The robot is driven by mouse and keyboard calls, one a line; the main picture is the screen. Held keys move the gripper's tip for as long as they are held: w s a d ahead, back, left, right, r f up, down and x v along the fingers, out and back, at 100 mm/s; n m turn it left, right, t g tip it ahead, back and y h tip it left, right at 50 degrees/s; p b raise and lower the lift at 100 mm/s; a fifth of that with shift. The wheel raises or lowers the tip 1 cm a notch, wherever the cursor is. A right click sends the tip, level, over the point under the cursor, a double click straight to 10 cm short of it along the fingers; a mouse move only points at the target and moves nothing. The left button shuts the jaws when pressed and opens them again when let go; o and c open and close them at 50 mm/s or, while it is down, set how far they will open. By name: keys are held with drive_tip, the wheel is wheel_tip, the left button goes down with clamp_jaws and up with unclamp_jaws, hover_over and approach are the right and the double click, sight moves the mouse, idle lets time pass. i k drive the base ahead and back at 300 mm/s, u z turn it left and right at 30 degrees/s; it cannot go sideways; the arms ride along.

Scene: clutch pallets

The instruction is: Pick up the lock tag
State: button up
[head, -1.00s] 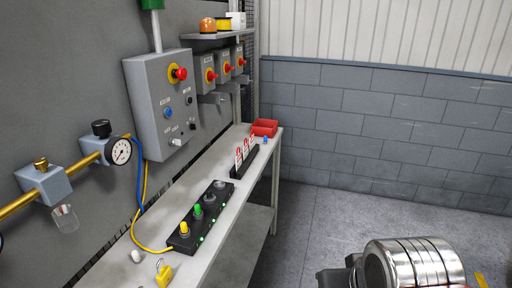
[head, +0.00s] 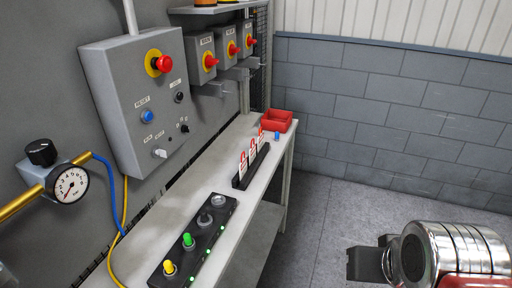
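Three white tags with red markings, which look like lock tags (head: 243,165), stand upright in a row in a black holder (head: 247,174) on the grey bench. My gripper (head: 362,263) is at the lower right, over the floor and well to the right of the bench. Only part of its dark fingers shows beside the silver wrist. I see nothing held, but the gap between the fingers is not clear.
A black strip with yellow, green and grey knobs (head: 194,240) lies on the bench (head: 232,200) in front of the holder. A red bin (head: 276,121) and a small blue item (head: 277,136) are behind it. A grey control box (head: 140,100) overhangs the left. The floor to the right is clear.

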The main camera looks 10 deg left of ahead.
sight(252, 151)
drive_tip(key=u, duration=0.25)
drive_tip(key=i, duration=0.65)
drive_tip(key=u, duration=0.9)
drive_tip(key=i, duration=0.6)
drive_tip(key=u, duration=0.4)
